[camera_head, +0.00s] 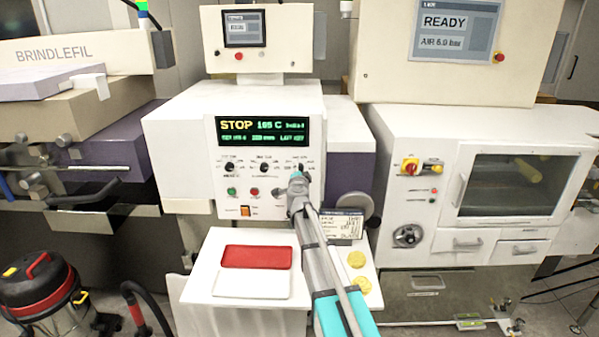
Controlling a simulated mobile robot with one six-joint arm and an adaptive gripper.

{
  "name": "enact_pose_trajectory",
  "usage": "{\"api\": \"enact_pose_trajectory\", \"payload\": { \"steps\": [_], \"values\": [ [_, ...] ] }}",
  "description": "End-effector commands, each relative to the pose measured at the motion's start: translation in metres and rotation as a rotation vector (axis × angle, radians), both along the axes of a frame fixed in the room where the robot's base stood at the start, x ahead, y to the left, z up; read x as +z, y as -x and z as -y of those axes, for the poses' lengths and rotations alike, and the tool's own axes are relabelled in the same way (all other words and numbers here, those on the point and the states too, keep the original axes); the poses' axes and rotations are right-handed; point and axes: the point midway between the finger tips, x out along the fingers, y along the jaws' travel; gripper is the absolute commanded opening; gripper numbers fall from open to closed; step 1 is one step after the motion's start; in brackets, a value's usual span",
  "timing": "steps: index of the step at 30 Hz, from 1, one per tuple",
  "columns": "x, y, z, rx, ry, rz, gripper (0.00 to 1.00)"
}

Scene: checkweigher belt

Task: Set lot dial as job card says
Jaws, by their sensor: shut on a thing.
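The white machine's front panel (240,190) carries a row of dials: a left dial (229,167), a middle dial (264,168) and a right-hand one mostly hidden by my gripper. My gripper (297,174) is at this right-hand dial and shut on it. The dial's pointer and the small labels are too small or covered to read. A job card (343,226) with dark header and lines of print stands behind my arm at the right of the shelf; its text is not legible. The display (262,131) reads STOP and 165 C, with smaller green text below.
Green and red buttons (254,191) and an orange switch (245,211) sit below the dials. A red tray (257,256), a white tray (252,285) and yellow discs (357,259) lie on the white shelf (200,289). A vacuum cleaner (42,292) stands lower left.

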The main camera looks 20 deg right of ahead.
Motion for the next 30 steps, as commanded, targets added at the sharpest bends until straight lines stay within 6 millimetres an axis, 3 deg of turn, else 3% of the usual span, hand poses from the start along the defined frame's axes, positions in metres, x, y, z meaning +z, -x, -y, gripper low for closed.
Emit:
{"api": "enact_pose_trajectory", "payload": {
  "steps": [9, 23, 24, 29, 30],
  "values": [
    [0.0000, -0.0003, -0.0004, 0.001, 0.124, -0.041, 0.00],
    [-0.0001, -0.0001, -0.0004, 0.001, 0.142, -0.047, 0.00],
    [-0.0001, -0.0001, -0.0004, 0.001, 0.142, -0.047, 0.51],
    [-0.0001, 0.0000, -0.0003, 0.001, 0.142, -0.047, 0.81],
    [-0.0001, 0.0000, -0.0003, 0.000, 0.142, -0.046, 0.82]
  ]
}}
